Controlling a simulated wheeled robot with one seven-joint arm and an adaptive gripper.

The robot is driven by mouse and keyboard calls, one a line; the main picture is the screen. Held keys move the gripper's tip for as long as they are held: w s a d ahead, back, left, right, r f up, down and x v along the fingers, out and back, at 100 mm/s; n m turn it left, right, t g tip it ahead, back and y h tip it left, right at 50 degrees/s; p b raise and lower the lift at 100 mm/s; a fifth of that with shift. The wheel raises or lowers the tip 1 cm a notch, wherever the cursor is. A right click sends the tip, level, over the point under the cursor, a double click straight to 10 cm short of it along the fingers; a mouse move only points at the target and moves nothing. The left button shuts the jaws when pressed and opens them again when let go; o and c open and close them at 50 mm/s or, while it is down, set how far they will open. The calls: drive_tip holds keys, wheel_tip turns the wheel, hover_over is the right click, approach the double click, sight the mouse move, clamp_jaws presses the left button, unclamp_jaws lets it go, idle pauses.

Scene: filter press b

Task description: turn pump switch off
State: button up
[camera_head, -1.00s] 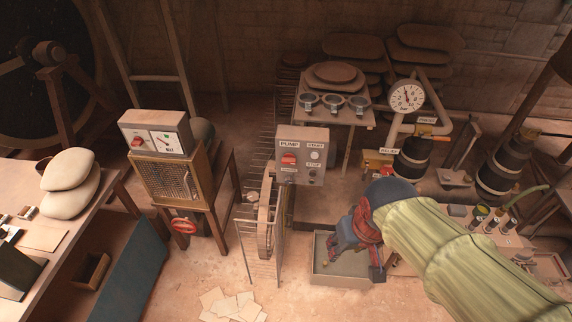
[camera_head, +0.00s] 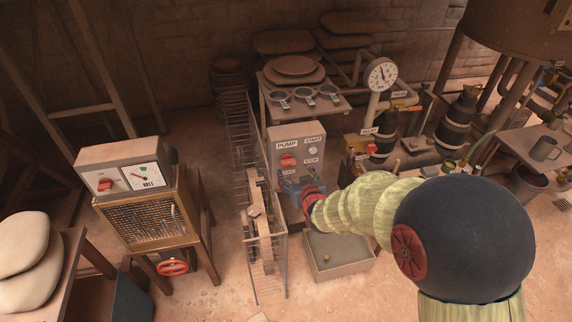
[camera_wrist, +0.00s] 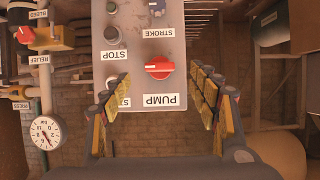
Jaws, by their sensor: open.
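The grey pump panel (camera_head: 297,137) stands upright in the middle of the head view. Its red PUMP switch (camera_head: 287,160) sits at the panel's left, below the PUMP label. In the wrist view, which is upside down, the red switch (camera_wrist: 159,67) shows with its grip bar lying roughly level across the picture. My gripper (camera_head: 294,186) is in front of the panel's lower part in the head view. In the wrist view, my gripper (camera_wrist: 160,78) is open and empty. Its fingers appear on either side of the switch, which looks apart from them.
START and STOP buttons (camera_head: 312,151) are on the panel's right side. A wire rack (camera_head: 262,235) stands close at its left. A grey tray (camera_head: 340,265) is below my arm. A gauge (camera_head: 381,75) and pipes are at the right.

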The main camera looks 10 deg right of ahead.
sight(289, 162)
drive_tip(key=shift+t, duration=0.3)
drive_tip(key=x, duration=0.2)
drive_tip(key=b+x, duration=0.1)
drive_tip(key=x, duration=0.1)
drive_tip(key=r+b+x, duration=0.1)
drive_tip(key=x, duration=0.1)
drive_tip(key=shift+w+f, duration=0.15)
drive_tip(key=shift+w, duration=0.25)
drive_tip(key=shift+w+f, duration=0.2)
drive_tip(key=shift+w, duration=0.45)
drive_tip(key=shift+c, duration=1)
drive_tip(key=c, duration=1)
